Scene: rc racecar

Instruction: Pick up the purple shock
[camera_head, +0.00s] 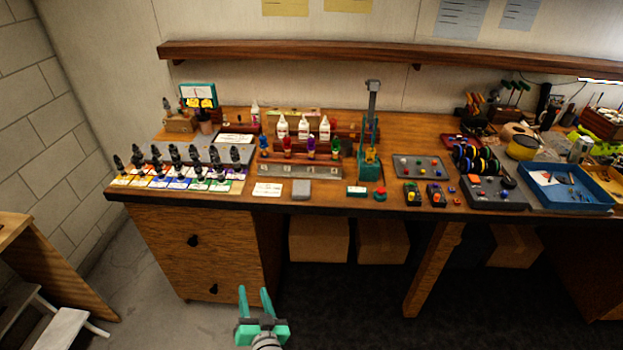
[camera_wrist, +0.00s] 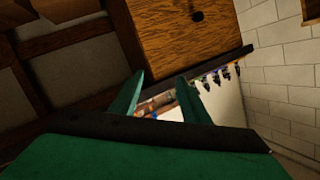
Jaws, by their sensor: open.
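The purple shock (camera_head: 311,148) appears to stand upright in a wooden rack (camera_head: 290,157) on the workbench, between a red one and a green one; it is small in the head view. A blue shock (camera_head: 264,144) stands at the rack's left end and a green shock (camera_head: 336,145) at its right end. My teal gripper (camera_head: 254,292) is open and empty, low in front of the bench's drawers, well away from the rack. Its two fingers also show in the wrist view (camera_wrist: 160,77), with nothing between them; I cannot make out the purple shock there.
Several black shocks (camera_head: 174,155) stand on coloured cards at the bench's left. White bottles (camera_head: 303,128) stand behind the rack. A tall teal stand (camera_head: 371,150) is right of it. A shelf (camera_head: 350,54) runs above. The bench's front edge (camera_head: 330,207) lies between my gripper and the rack.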

